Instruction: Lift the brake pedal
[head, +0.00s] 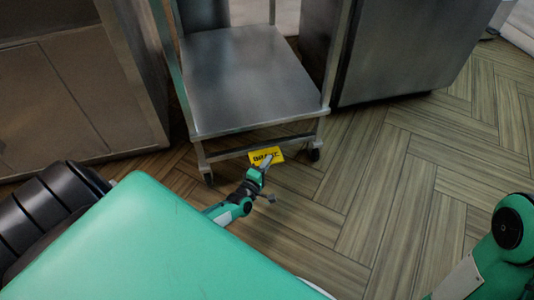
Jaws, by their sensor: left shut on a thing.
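The brake pedal (275,153) is a small yellow plate with dark lettering, low at the front edge of a metal cart (246,75). My left gripper (265,163) reaches down to it and is shut on it, with its fingers covering the pedal's lower part. How far the pedal is tilted is too small to tell. Part of my right arm shows at the right edge, but its gripper is out of the picture.
The cart has a bare steel shelf and stands on casters (314,154). A steel cabinet (85,80) stands at the left and a large steel unit (405,50) at the back right. The wood-patterned floor (375,195) is clear to the right of the cart.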

